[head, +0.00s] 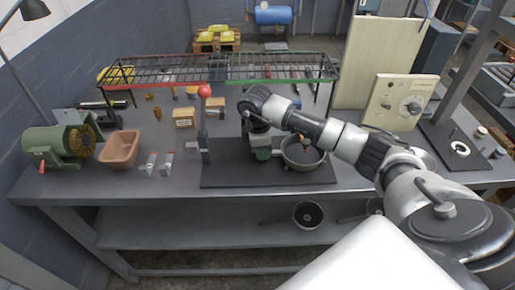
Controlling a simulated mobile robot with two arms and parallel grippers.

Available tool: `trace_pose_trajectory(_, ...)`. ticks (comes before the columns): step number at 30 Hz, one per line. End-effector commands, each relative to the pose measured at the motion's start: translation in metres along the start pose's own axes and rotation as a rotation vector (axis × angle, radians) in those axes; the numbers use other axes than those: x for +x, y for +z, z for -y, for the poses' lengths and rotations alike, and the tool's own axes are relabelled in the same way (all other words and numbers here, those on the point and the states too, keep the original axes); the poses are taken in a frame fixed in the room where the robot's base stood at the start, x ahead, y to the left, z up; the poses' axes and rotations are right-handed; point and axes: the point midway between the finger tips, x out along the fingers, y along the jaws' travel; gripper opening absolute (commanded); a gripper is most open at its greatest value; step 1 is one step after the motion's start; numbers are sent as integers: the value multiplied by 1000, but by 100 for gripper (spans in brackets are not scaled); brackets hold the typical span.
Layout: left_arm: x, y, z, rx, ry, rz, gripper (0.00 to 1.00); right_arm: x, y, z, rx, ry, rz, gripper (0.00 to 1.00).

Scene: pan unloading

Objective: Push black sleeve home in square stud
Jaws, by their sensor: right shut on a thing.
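My right gripper (263,154) points down over the dark mat (220,177) in the middle of the bench, just left of a grey round pan (304,163). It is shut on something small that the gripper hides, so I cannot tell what. I cannot make out the black sleeve or the square stud for certain. An upright dark post with a red ball on top (205,91) stands at the mat's left side, apart from the gripper. A small orange thing (304,139) shows at the pan. My left gripper is not in view.
A wire rack (170,71) spans the back of the bench. A green motor (45,141), a brown bin (120,149) and small cartons (184,117) are on the left. A beige panel with a dial (400,101) stands at the right. The bench front left is clear.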

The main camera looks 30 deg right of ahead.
Motion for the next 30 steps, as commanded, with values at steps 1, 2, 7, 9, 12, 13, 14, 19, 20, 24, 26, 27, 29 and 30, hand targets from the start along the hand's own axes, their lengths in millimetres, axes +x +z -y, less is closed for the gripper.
trace_pose_trajectory(1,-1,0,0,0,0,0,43,0,4,0,1,0,1,0)
trace_pose_trajectory(2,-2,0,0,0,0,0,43,0,5,0,1,0,1,0)
trace_pose_trajectory(7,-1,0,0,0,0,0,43,0,3,0,0,1,0,0)
trace_pose_trajectory(9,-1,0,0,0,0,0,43,0,3,0,0,1,0,0)
trace_pose_trajectory(12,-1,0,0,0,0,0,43,0,3,0,0,1,0,0)
trace_pose_trajectory(13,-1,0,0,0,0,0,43,0,3,0,0,1,0,0)
trace_pose_trajectory(14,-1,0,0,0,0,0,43,0,4,0,0,1,0,0)
trace_pose_trajectory(19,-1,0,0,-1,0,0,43,0,5,0,1,1,0,0)
trace_pose_trajectory(20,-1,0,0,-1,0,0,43,0,6,0,1,1,0,0)
trace_pose_trajectory(24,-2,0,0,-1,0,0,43,1,8,0,0,1,0,0)
trace_pose_trajectory(26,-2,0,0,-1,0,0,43,1,8,0,0,1,0,0)
trace_pose_trajectory(27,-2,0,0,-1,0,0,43,1,9,0,0,0,0,0)
trace_pose_trajectory(29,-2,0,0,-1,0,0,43,1,10,0,0,1,0,0)
trace_pose_trajectory(30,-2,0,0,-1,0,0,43,1,10,0,0,1,0,0)
